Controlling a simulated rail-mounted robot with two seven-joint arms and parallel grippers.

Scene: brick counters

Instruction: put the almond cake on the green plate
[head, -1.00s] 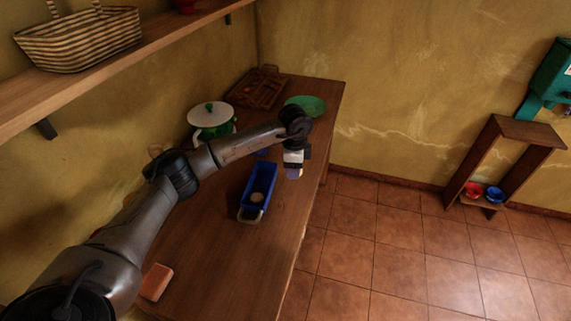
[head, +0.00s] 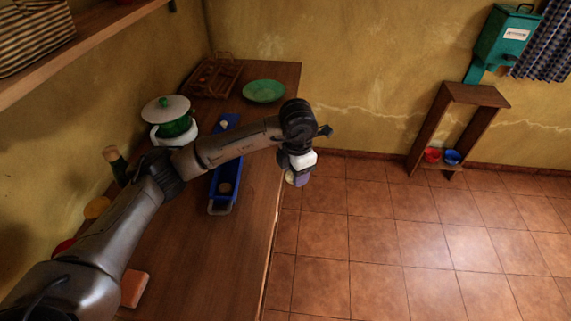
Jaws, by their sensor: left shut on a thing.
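The green plate (head: 263,91) lies empty at the far right end of the wooden counter. My left gripper (head: 298,173) is shut on a small pale purple and tan thing (head: 297,180), which looks to be the almond cake, though it is partly hidden by the jaws. The gripper holds it in the air beyond the counter's right edge, over the floor in the picture, nearer to me than the plate and apart from it. My right gripper is not in view.
A green pot with a white lid (head: 166,108), a wooden rack (head: 214,77) and an orange block (head: 133,288) also stand there. The counter around the plate's front is clear.

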